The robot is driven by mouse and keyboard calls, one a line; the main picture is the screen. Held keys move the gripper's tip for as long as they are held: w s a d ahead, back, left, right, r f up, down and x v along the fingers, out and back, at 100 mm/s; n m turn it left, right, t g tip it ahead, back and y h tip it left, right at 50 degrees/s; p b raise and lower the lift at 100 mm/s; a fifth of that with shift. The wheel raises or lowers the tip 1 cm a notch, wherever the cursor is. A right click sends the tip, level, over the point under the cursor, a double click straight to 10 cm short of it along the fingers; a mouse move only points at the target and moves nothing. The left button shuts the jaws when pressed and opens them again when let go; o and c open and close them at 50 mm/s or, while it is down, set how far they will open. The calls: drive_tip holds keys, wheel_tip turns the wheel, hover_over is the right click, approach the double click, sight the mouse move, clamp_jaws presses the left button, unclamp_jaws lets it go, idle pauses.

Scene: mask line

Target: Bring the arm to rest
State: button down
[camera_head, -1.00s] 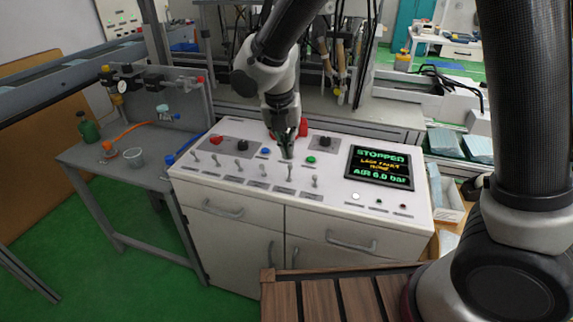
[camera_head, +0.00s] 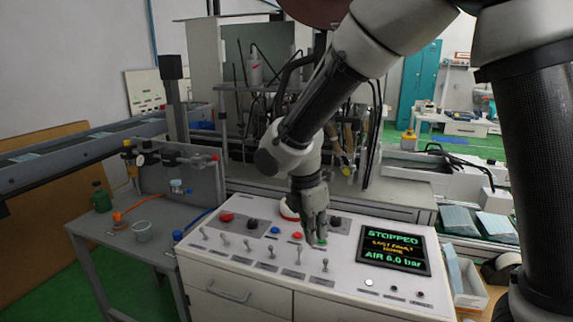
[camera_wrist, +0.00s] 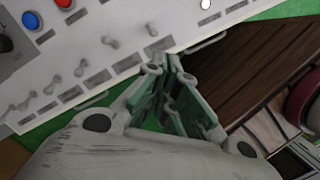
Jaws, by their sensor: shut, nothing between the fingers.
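In the wrist view my gripper's fingers (camera_wrist: 172,75) come together near the console's front edge. The white console (camera_head: 270,290) carries a row of toggle switches, round buttons and a screen (camera_head: 393,249) reading STOPPED, a last-fault line and AIR 6.0 bar. My arm reaches in from the upper right, bent at the elbow.
Machinery with hanging cables stands behind the console. A wooden slatted surface (camera_wrist: 250,70) lies before the console. A white box with sheets (camera_head: 468,290) stands at the right.

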drive_tip(key=s+d+r+m+t, duration=0.1)
drive_tip(key=s+d+r+m, duration=0.4)
drive_tip(key=d+m, duration=0.2)
drive_tip(key=s+d+r+m+t+y, duration=0.1)
drive_tip(key=s+d+r+m, duration=0.4)
drive_tip(key=d+m, duration=0.3)
drive_tip(key=s+d+r+m+t+y, duration=0.1)
drive_tip(key=s+d+r+m, duration=0.4)
drive_tip(key=d, duration=0.9)
drive_tip(key=s+m, duration=0.1)
drive_tip(key=m, duration=0.2)
drive_tip(key=shift+s+r+t, duration=0.15)
drive_tip(key=shift+s+t, duration=0.1)
drive_tip(key=shift+t, duration=0.15)
